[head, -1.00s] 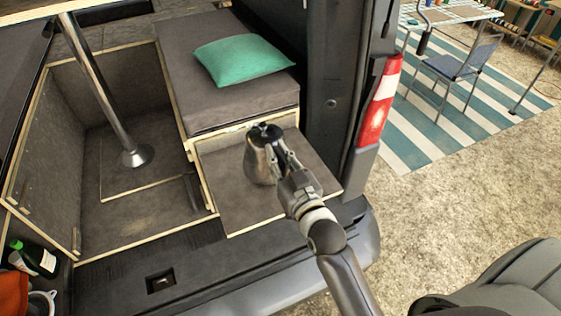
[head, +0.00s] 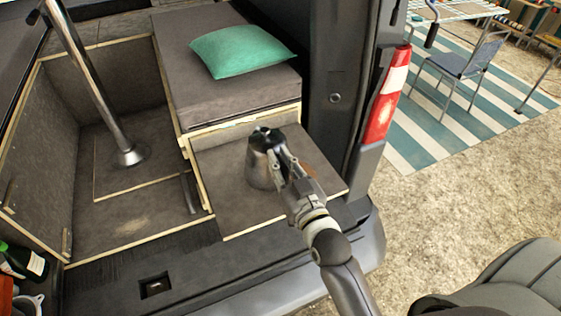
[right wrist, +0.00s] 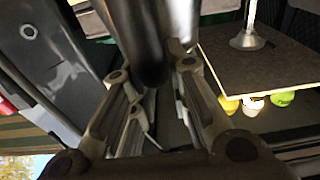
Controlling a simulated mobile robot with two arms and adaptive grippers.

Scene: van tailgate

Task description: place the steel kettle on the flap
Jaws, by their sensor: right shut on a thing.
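The steel kettle (head: 259,172) is over the flap (head: 229,207), the grey-brown panel at the van's rear edge below the cushioned bench. It looks upright. Its lower part is close to the flap's surface, but I cannot tell whether it touches. My right gripper (head: 275,163) is shut on the kettle from its near right side and covers part of it. In the right wrist view the kettle's dark handle (right wrist: 146,50) lies between the fingers, with its shiny steel body (right wrist: 183,18) behind. My left gripper is not in view.
A green pillow (head: 240,51) lies on the bench behind the flap. A metal post (head: 88,85) stands in the well to the left. The van's door pillar and tail light (head: 388,95) rise on the right. A green bottle (head: 30,263) is at lower left. The flap's left part is clear.

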